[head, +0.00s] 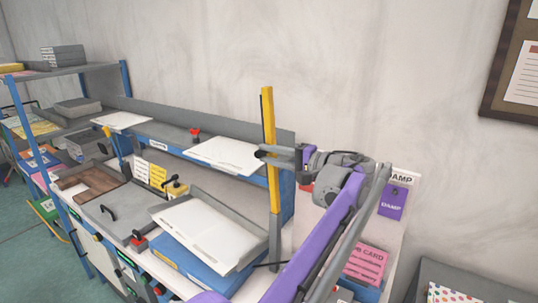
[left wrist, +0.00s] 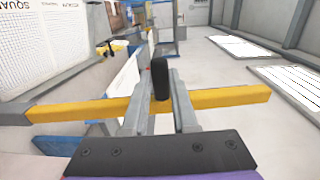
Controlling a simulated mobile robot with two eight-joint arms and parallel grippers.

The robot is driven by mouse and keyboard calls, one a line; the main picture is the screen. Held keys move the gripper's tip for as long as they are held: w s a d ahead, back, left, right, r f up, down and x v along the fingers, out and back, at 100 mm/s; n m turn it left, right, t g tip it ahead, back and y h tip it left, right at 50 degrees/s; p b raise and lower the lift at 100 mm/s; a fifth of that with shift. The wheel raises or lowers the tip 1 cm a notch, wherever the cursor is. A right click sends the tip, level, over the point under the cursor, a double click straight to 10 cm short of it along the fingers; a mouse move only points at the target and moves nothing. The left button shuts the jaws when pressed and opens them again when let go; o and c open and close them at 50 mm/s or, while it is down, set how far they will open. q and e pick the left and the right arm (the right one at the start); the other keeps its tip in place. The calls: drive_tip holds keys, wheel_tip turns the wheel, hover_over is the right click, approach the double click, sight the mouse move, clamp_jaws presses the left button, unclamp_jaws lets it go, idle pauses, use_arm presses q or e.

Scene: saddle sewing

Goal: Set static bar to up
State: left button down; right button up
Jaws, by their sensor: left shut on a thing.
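The static bar (head: 268,115) is a yellow bar standing upright in the head view, at the right end of the long grey shelf. In the left wrist view the yellow bar (left wrist: 225,97) runs across the picture, passing behind my fingers. My left gripper (head: 262,154) reaches it from the right, at about the bar's middle. The left wrist view shows the gripper's two fingers (left wrist: 158,82) on either side of a black handle (left wrist: 160,78) on the bar, shut on it. My right gripper is in neither view.
A tilted grey tray with white sheets (head: 205,235) stands left of the bar's foot. White sheets (head: 225,154) lie on the shelf behind. A pink card (head: 366,262) and a purple tag (head: 393,202) are at the right. The wall behind the bar's top is bare.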

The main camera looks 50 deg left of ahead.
use_arm(q)
drive_tip(key=c, duration=0.7)
unclamp_jaws()
drive_tip(key=shift+d+f, duration=0.1)
drive_tip(key=shift+f, duration=0.1)
drive_tip(key=v, duration=1.1)
drive_tip(key=s+d+f+m+t+h, duration=0.1)
drive_tip(key=s+d+f+t+h, duration=0.2)
drive_tip(key=f, duration=0.9)
drive_tip(key=s+d+f+m+t+h, duration=0.1)
drive_tip(key=s+d+f+t+h, duration=0.2)
drive_tip(key=s+d+f+h, duration=0.5)
drive_tip(key=s+d+f+t+h, duration=0.3)
drive_tip(key=s+d+f+h, duration=0.2)
drive_tip(key=f, duration=1.2)
drive_tip(key=shift+s+d+f+m+h, duration=0.1)
drive_tip(key=shift+s+d+m+h, duration=0.3)
drive_tip(key=shift+s+d, duration=1.4)
drive_tip(key=shift+s+d+f+t, duration=0.15)
drive_tip(key=shift+f+t, duration=0.1)
drive_tip(key=shift+t, duration=0.05)
